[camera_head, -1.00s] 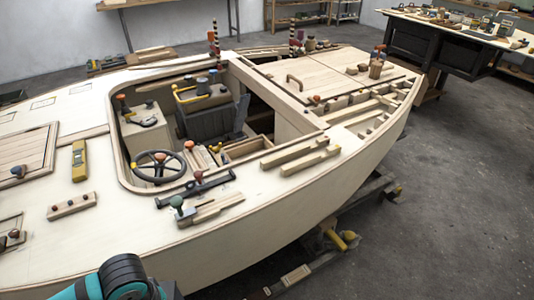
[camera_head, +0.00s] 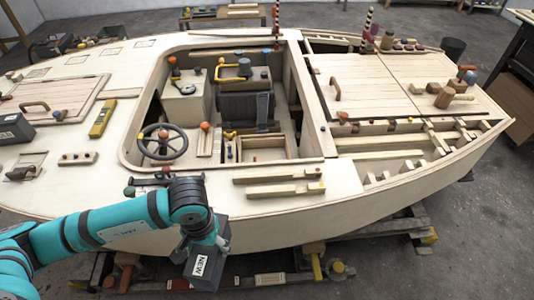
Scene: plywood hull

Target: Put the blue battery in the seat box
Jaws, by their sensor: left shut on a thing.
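My left gripper (camera_head: 205,240) is shut on a dark grey-blue box with a white label reading NEW (camera_head: 203,268), which looks like the battery. It holds the box tilted, in front of the hull's near side and outside the cockpit. The box's top is partly hidden by the gripper. In the cockpit stand a dark grey box (camera_head: 247,110) under a yellow handle and a pale box with knobs (camera_head: 186,104). A small open wooden compartment (camera_head: 262,143) lies nearer. I cannot tell which is the seat box. My right gripper is not in view.
Another dark box with a white label (camera_head: 14,131) sits on the deck at far left. A steering wheel (camera_head: 163,142) stands in the cockpit's near left corner. Wooden clamps (camera_head: 285,190) lie along the near deck edge. A yellow tool (camera_head: 102,120) lies left of the cockpit.

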